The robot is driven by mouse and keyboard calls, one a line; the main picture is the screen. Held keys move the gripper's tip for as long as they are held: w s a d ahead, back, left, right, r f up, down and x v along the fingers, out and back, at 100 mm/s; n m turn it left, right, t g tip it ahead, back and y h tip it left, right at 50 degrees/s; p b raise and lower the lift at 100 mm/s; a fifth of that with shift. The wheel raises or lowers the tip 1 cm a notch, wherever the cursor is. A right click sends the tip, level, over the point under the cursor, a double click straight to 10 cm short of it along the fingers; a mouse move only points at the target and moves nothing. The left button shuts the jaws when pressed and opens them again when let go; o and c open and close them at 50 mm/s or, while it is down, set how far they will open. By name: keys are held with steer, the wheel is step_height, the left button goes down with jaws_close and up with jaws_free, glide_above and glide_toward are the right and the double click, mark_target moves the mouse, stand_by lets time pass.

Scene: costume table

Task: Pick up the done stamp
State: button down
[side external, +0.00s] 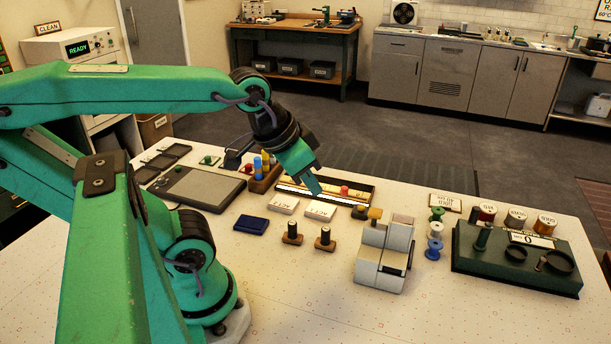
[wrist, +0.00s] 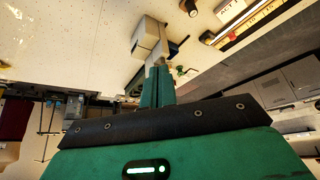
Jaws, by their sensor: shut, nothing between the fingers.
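I cannot read which one is the done stamp. My gripper (side external: 317,188) is above the table, up and behind the stamps, apart from both, in front of the long tray. In the wrist view my gripper (wrist: 159,66) has its fingers together and empty.
A blue pad (side external: 251,225) lies left of the stamps. Two white cards (side external: 284,205) lie behind them. A grey-white dispenser (side external: 384,255) stands close on the right. A long tray (side external: 358,188) with a red piece is behind. The table front is clear.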

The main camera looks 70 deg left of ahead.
stand_by(0.4)
steer(key=c, duration=1.2)
jaws_free()
steer(key=shift+o, duration=0.2)
steer(key=n+g, duration=0.5)
steer(key=n, duration=0.1)
glide_above(323, 229)
steer(key=f, duration=1.3)
steer(key=shift+d+f, duration=0.15)
steer(key=shift+d, duration=0.2)
steer(key=shift+a+f+n+g, duration=0.3)
steer(key=shift+a+f+n, duration=0.1)
steer(key=shift+f, duration=0.25)
